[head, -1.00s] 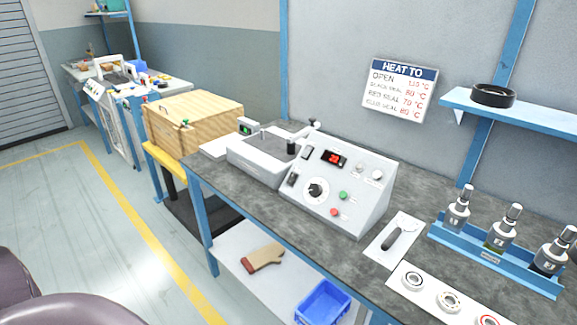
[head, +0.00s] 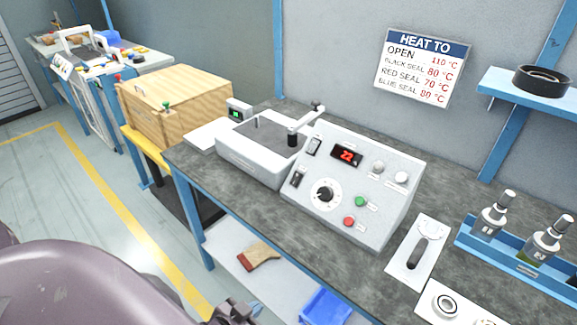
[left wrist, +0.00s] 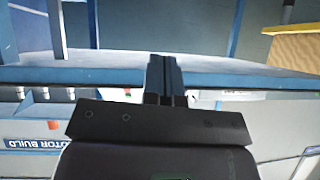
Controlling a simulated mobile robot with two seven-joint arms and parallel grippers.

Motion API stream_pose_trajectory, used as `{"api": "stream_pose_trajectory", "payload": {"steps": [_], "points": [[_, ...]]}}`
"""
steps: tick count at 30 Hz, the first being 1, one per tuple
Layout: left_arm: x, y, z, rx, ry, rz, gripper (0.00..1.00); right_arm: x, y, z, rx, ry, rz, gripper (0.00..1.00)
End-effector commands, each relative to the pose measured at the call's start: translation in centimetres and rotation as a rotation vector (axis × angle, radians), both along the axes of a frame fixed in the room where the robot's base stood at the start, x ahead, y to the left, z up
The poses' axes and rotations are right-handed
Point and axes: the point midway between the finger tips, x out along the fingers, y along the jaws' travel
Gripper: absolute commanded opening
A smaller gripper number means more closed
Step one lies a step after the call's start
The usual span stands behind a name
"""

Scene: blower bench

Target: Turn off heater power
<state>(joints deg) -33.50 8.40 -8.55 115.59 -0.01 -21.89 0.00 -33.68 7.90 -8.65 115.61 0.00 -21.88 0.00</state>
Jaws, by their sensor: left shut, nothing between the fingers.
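The heater's white sloped control box (head: 345,185) stands on the grey bench. Its red display (head: 347,155) reads about 22. Two dark rocker switches sit at its left side, an upper one (head: 314,147) and a lower one (head: 298,179). A black knob (head: 325,194), a green button (head: 361,201), a red button (head: 349,221) and two pale round lamps are also on the face. The small labels are unreadable. My left gripper (head: 236,314) is at the bottom edge, below and well apart from the box. In the left wrist view its fingers (left wrist: 165,75) are together and empty.
A grey-white heater unit (head: 255,152) with a lever adjoins the box on the left. A wooden crate (head: 178,102) stands further left. A white plate with a black handle (head: 418,252) and a blue rack (head: 520,262) lie right. The bench's front edge lies between my gripper and the box.

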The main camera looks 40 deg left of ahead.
Motion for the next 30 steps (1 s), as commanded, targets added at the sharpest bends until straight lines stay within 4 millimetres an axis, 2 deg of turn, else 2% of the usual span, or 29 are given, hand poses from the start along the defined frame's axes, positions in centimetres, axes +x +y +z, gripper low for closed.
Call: {"api": "stream_pose_trajectory", "payload": {"steps": [14,17,20,23,27,30], "points": [[-0.3,0.0,0.0,-0.006,0.004,0.004,0.0,-0.1,-0.4,0.1,-0.011,0.001,0.006,0.43],[0.6,0.4,0.9,-0.041,-0.004,0.031,0.0,0.1,-0.4,0.8,-0.011,-0.007,0.006,0.43],[2.7,1.6,3.0,-0.136,-0.012,0.103,0.0,0.6,-0.4,2.5,-0.011,-0.024,0.005,0.43],[5.6,3.3,6.1,-0.296,-0.017,0.217,0.0,1.0,-0.4,5.0,-0.01,-0.046,0.005,0.43],[10.0,6.0,11.3,-0.579,-0.009,0.409,0.0,1.3,-0.4,8.3,-0.007,-0.07,0.002,0.43],[12.7,7.7,14.9,-0.785,0.007,0.546,0.0,1.0,-0.3,9.9,-0.003,-0.066,-0.004,0.43]]}}
